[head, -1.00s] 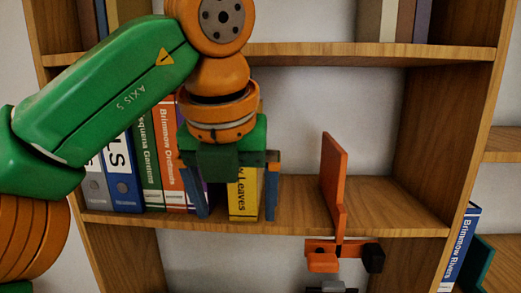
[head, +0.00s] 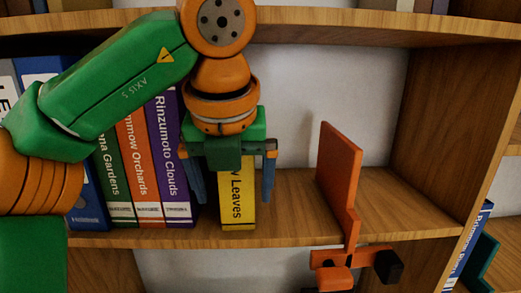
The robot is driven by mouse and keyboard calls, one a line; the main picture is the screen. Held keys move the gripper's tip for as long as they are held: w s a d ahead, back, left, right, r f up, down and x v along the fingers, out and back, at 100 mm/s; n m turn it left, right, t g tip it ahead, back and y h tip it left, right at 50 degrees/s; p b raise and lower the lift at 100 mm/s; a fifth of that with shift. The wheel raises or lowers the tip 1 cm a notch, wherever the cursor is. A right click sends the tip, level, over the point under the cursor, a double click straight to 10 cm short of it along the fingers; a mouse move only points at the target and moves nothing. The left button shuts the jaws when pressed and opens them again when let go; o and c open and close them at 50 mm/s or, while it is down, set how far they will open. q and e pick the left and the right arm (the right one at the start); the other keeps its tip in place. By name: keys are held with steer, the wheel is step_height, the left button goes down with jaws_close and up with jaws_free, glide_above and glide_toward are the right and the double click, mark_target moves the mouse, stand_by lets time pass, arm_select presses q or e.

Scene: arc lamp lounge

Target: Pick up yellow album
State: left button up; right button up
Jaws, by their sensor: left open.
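My left gripper (head: 231,190) is open and points down in front of the album, one finger to each side of the spine. My right gripper is not in view.
Purple (head: 168,160), orange (head: 138,165) and green (head: 112,180) books stand in a row left of the album. An orange upright plate (head: 340,175) with a clamp (head: 345,262) sits at the shelf's front edge to the right. The shelf between album and plate is clear.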

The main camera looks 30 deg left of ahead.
arm_select(q)
steer(key=shift+s+f, duration=0.1)
steer(key=shift+f, duration=0.1)
steer(key=shift+d, duration=0.3)
steer(key=shift+w+a+f, duration=0.15)
steer(key=shift+w+a, duration=0.05)
steer(key=shift+a, duration=0.05)
steer(key=shift+s+f, duration=0.1)
steer(key=shift+f, duration=0.05)
steer(key=shift+d, duration=0.1)
jaws_close()
